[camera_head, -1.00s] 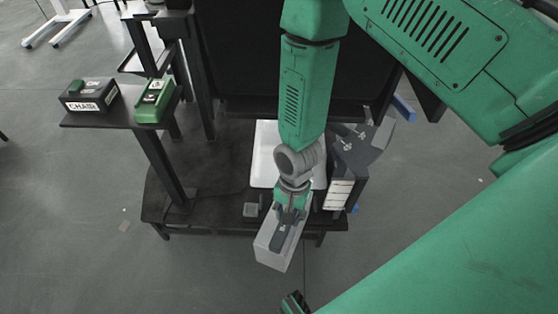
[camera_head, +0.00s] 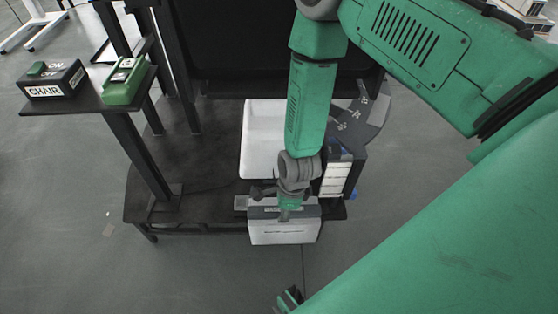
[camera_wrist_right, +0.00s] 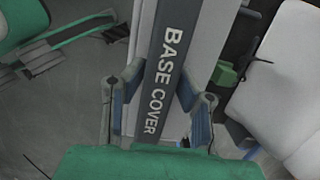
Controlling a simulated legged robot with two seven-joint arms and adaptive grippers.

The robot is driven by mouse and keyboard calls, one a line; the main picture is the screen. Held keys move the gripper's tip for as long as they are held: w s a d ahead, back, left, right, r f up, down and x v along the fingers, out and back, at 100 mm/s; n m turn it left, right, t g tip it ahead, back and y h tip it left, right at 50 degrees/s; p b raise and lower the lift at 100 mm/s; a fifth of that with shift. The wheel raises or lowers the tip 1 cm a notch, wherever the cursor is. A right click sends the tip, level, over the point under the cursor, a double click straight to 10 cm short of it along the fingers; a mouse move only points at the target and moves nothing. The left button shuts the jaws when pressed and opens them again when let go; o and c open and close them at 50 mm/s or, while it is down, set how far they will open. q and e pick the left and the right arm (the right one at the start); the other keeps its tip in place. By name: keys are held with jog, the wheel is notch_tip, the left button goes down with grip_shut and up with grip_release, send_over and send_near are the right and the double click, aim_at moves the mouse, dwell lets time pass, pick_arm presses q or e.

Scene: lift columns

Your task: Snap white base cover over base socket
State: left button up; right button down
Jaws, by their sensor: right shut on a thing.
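The base cover (camera_head: 283,233) is a light grey-white box-like piece with a dark lettered strip. In the right wrist view the strip on the cover (camera_wrist_right: 165,60) reads BASE COVER. My right gripper (camera_head: 285,212) is shut on it, with a finger on each side of the strip. The cover is at the front edge of the dark platform (camera_head: 205,175), roughly square to that edge. I cannot make out the base socket; the cover and gripper may hide it. I cannot identify my left gripper.
A white panel (camera_head: 262,140) lies behind the cover. A dark grey unit with white labels (camera_head: 336,180) stands close on the right.

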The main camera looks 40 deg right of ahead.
jog(key=d, duration=0.1)
jog(key=w+d+f+b, duration=0.1)
jog(key=w+d+f, duration=0.1)
jog(key=shift+w+d+b, duration=0.1)
jog(key=shift+d+b, duration=0.05)
jog(key=shift+b, duration=0.15)
jog(key=shift+w+b, duration=0.3)
pick_arm(q)
notch_tip(320, 180, down, 11)
jog(key=d+b, duration=0.1)
jog(key=b, duration=0.7)
jog(key=shift+d+r, duration=0.2)
jog(key=shift+d, duration=0.05)
pick_arm(e)
jog(key=w+d+f, duration=0.2)
jog(key=w+d, duration=0.4)
jog(key=w, duration=0.5)
jog(key=shift+d+f, duration=0.15)
jog(key=shift+f, duration=0.15)
